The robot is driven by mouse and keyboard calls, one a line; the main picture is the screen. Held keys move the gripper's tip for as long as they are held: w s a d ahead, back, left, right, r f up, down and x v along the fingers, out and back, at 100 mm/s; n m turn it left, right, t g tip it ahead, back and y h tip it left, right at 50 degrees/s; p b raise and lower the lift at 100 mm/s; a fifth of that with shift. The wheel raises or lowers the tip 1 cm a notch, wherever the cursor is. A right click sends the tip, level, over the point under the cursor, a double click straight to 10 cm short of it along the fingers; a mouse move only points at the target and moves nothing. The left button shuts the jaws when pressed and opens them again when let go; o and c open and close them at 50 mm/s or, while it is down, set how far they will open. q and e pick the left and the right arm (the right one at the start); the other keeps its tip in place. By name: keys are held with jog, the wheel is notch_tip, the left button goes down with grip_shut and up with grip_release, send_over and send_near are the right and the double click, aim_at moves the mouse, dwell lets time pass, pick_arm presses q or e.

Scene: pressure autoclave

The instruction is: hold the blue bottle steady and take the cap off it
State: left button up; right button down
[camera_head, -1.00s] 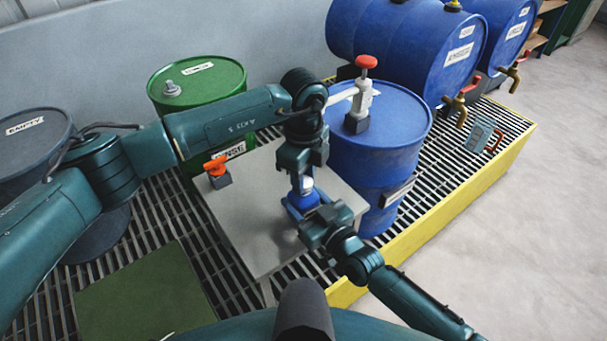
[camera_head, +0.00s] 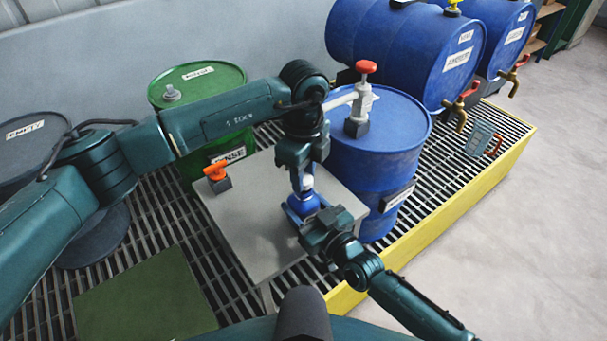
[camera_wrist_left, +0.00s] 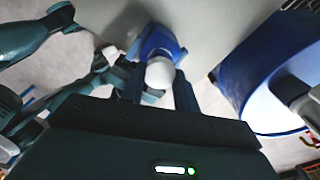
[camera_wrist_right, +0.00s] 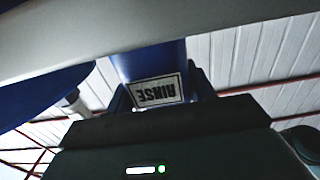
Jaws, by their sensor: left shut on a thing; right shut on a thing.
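The blue bottle (camera_head: 303,203) stands upright on the grey table. My right gripper (camera_head: 312,214) is shut on its body from the near right side. In the right wrist view the blue body (camera_wrist_right: 148,62) is between the fingers, with a white RINSE label upside down. My left gripper (camera_head: 302,186) reaches down from above and is shut on the white cap (camera_head: 309,182). The left wrist view shows the cap (camera_wrist_left: 160,73) between the fingers, in front of the bottle's blue shoulder. The fingers partly hide the neck, so I cannot tell whether cap and bottle are apart.
The grey table (camera_head: 255,235) has free room left of the bottle. An orange-handled valve (camera_head: 217,176) stands at its far left corner. A blue drum (camera_head: 375,150) with a red-knobbed pump (camera_head: 361,100) is close behind right. A green drum (camera_head: 195,85) stands behind left.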

pick_arm(q)
jog(key=shift+r, duration=2)
pick_arm(e)
jog(key=shift+c, duration=2.3)
grip_release()
